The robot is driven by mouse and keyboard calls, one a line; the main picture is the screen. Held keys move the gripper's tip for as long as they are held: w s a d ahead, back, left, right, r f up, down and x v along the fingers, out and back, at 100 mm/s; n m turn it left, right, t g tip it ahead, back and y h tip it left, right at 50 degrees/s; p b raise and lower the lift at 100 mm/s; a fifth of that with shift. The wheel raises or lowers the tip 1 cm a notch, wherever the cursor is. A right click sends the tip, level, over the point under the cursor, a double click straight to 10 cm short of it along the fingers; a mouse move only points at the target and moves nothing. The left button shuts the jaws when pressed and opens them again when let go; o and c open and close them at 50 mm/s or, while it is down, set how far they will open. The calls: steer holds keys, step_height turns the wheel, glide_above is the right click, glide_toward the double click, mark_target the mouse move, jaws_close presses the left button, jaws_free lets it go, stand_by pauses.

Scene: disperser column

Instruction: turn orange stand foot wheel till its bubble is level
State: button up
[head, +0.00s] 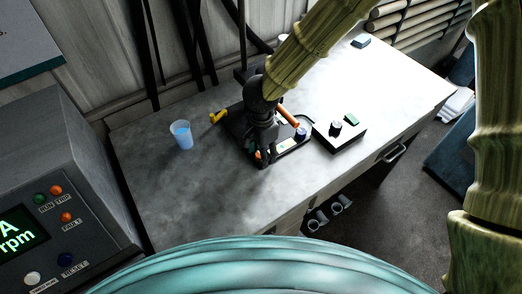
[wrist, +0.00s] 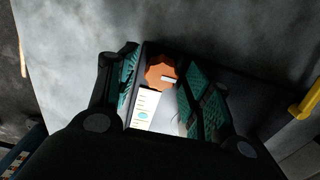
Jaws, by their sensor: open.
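The orange foot wheel (wrist: 158,70) shows in the wrist view between the tips of my open gripper (wrist: 163,62). It has a scalloped rim and a white mark on its face. I cannot tell whether the fingers touch it. In the head view a bit of the orange wheel (head: 257,155) shows beside my gripper (head: 263,160), at the front corner of the dark stand (head: 236,125). A pale strip with a teal oval (wrist: 143,115) lies by the wheel, partly hidden by my gripper. A pale green strip (head: 286,145) shows on the stand; its bubble is too small to read.
The stand also has a yellow knob (head: 217,117), a blue-topped knob (head: 301,134) and an orange cylinder (head: 287,117). A cup of blue liquid (head: 181,135) stands left. The bench front-left is clear.

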steer(key=c, duration=1)
steer(key=shift+m, duration=0.3)
steer(key=m+p, duration=0.3)
steer(key=shift+r, duration=0.15)
steer(key=m+p, duration=0.1)
steer(key=m, duration=0.5)
steer(key=shift+s+p, duration=0.1)
steer(key=shift+p, duration=0.3)
